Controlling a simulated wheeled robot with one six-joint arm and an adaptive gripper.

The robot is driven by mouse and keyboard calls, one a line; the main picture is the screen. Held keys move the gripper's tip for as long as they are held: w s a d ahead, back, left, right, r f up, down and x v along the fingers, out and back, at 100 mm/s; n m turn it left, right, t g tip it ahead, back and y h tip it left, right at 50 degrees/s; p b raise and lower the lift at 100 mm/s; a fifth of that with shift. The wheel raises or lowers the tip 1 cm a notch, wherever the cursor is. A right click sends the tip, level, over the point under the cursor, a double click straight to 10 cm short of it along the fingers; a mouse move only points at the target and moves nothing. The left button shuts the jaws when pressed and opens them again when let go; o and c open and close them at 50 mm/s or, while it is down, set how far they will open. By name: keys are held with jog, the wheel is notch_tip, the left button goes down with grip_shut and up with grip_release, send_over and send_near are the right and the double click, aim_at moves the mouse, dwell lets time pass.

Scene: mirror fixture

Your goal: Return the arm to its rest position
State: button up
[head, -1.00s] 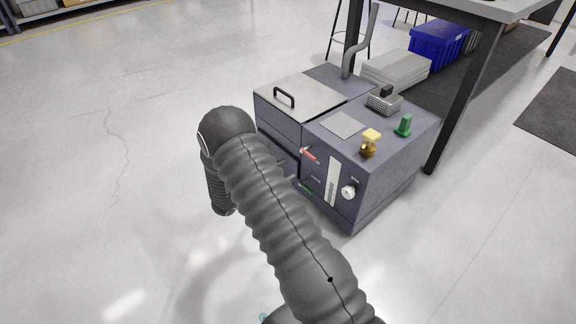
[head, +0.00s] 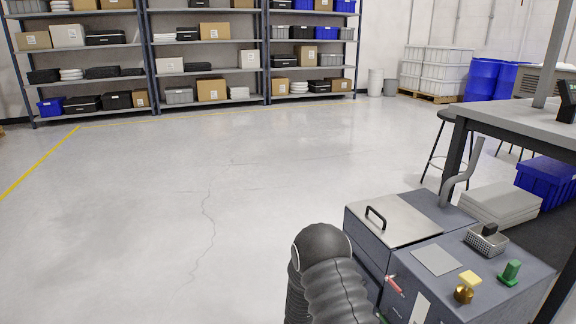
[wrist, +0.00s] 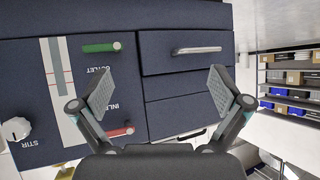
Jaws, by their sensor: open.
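In the wrist view, my gripper (wrist: 160,92) is open, its two pads apart with nothing between them. The machine front shows a drawer with a silver handle (wrist: 197,50), a green lever (wrist: 100,47), a red lever (wrist: 115,133) and a STIR knob (wrist: 15,129). In the head view, my dark ribbed arm (head: 335,285) rises at the bottom, left of the machine (head: 515,290). My gripper is hidden in the head view.
On the machine are a lid with a black handle (head: 376,216), a metal basket (head: 486,242), a yellow-topped brass knob (head: 467,288) and a green piece (head: 510,272). A workbench (head: 520,118) and stool (head: 455,150) stand right. Open floor (head: 150,200) lies left; shelves (head: 200,60) stand behind.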

jog(key=s+a+r+n+g+y, duration=0.1)
jog(key=s+a+r+n+y, duration=0.1)
jog(key=a+y, duration=0.25)
jog(key=s+a+r+n+y, duration=0.1)
jog(key=a+r+n+y, duration=0.15)
jog(key=a, duration=0.35)
jog(key=s+a+r+n+g+y+p, duration=0.1)
jog(key=s+a+r+n+g+y, duration=0.2)
jog(key=s+r, duration=0.65)
jog(key=s+d+r+n+p, duration=0.1)
jog(key=s+d+r, duration=0.3)
jog(key=s+r, duration=0.4)
jog(key=s+d+r+t+h+p, duration=0.1)
jog(key=s+d+r, duration=0.3)
jog(key=s+r, duration=0.5)
jog(key=s+d+r+n+p, duration=0.1)
jog(key=s+d+r, duration=0.3)
jog(key=s+r, duration=0.4)
notch_tip(320, 180, up, 7)
jog(key=shift+s+d+n+t+h, duration=0.3)
jog(key=shift+n+t, duration=0.05)
jog(key=shift+t, duration=0.05)
